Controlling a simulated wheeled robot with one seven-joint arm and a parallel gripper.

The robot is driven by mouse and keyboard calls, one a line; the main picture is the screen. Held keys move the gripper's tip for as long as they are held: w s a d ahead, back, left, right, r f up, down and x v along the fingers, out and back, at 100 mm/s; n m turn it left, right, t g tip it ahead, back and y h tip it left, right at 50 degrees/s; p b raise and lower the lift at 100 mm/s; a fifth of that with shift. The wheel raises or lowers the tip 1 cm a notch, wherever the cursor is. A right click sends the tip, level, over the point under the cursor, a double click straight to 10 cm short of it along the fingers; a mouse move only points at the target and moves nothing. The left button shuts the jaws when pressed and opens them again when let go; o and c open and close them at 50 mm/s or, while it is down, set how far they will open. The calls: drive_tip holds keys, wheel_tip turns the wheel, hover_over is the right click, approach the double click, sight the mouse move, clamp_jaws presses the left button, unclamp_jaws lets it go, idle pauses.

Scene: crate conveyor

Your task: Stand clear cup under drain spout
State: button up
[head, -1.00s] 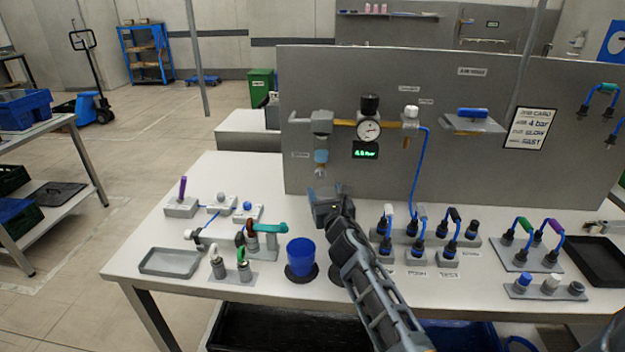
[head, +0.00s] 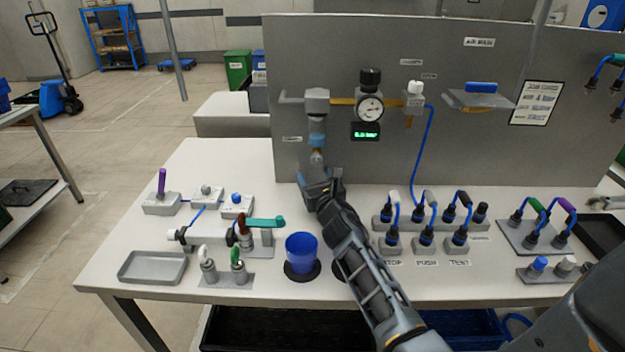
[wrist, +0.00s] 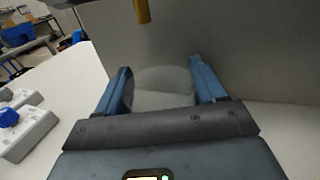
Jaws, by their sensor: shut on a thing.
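A clear cup (wrist: 160,88) stands between the two blue fingers of my gripper (wrist: 160,70) in the wrist view. My gripper is shut on it. In the head view my gripper (head: 320,180) is low in front of the grey panel, just below the clear bowl (head: 317,158) of the filter unit; the cup is hard to make out there. A brass-coloured spout (wrist: 142,10) hangs down at the top of the wrist view, beyond and above the cup, apart from it. The cup's base is hidden by my gripper, so I cannot tell if it touches the table.
A blue cup (head: 301,250) stands on a dark round pad left of my forearm. Valves with a teal handle (head: 265,223) and a grey tray (head: 153,267) are further left. Plugs with blue hoses (head: 425,225) stand right of my arm. The panel (head: 370,165) closes off the back.

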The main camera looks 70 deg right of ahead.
drive_tip(key=shift+f, duration=0.2)
drive_tip(key=o, duration=0.8)
drive_tip(key=shift+r, duration=0.1)
drive_tip(key=shift+r, duration=0.1)
drive_tip(key=b+v, duration=0.2)
drive_tip(key=v, duration=0.8)
drive_tip(key=shift+s+a, duration=0.15)
drive_tip(key=shift+a, duration=0.05)
drive_tip(key=shift+v, duration=0.8)
